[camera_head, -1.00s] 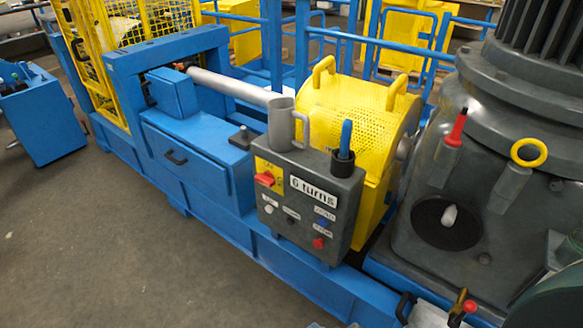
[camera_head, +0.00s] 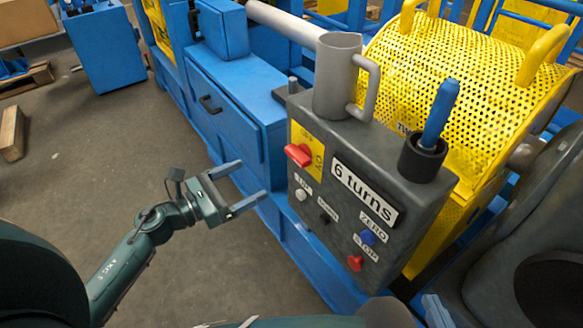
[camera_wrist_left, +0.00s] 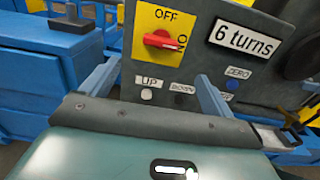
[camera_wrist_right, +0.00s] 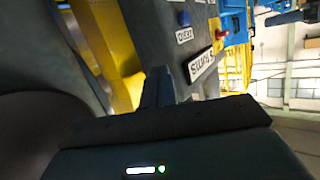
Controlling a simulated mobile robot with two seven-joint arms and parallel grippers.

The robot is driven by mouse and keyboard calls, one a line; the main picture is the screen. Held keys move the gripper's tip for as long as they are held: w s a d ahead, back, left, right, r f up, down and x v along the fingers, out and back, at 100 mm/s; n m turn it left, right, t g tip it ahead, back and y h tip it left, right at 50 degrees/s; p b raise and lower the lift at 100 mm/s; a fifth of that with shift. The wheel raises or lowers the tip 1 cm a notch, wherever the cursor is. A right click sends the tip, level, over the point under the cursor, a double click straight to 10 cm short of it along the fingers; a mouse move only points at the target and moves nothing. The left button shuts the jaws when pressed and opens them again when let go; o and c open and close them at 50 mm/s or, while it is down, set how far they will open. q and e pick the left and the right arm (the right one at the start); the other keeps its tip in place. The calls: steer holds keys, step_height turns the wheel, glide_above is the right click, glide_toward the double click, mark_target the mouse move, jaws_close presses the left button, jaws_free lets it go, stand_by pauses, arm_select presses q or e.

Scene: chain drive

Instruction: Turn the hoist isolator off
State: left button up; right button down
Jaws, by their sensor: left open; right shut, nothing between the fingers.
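The hoist isolator is a red rotary knob (camera_head: 299,154) on a yellow plate at the upper left of the grey control box (camera_head: 350,215). In the left wrist view the knob (camera_wrist_left: 163,41) lies level, its pointer to the right beside the sideways ON mark; OFF is printed above it. My left gripper (camera_head: 253,179) is open and empty, left of the box and apart from it. In the left wrist view its fingers (camera_wrist_left: 152,82) spread below the knob. My right gripper (camera_head: 437,312) is shut and empty low at the right; its fingers show in the right wrist view (camera_wrist_right: 158,88).
The box also has a "6 turns" display (camera_head: 364,190), white, black, blue and red buttons. A grey mug-shaped part (camera_head: 337,80) and a blue-handled tool (camera_head: 438,110) in a black holder stand on top. A yellow perforated guard (camera_head: 470,90) is behind.

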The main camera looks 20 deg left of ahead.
mark_target(292, 158)
arm_select(q)
steer(key=p+x, duration=0.1)
steer(key=x, duration=1.1)
steer(key=shift+w+d+r, duration=0.1)
steer(key=shift+w+d, duration=0.1)
steer(key=shift+d, duration=0.1)
arm_select(e)
steer(key=shift+a, duration=0.2)
arm_select(q)
steer(key=shift+c, duration=0.6)
steer(key=c, duration=0.9)
steer(key=shift+o, duration=0.2)
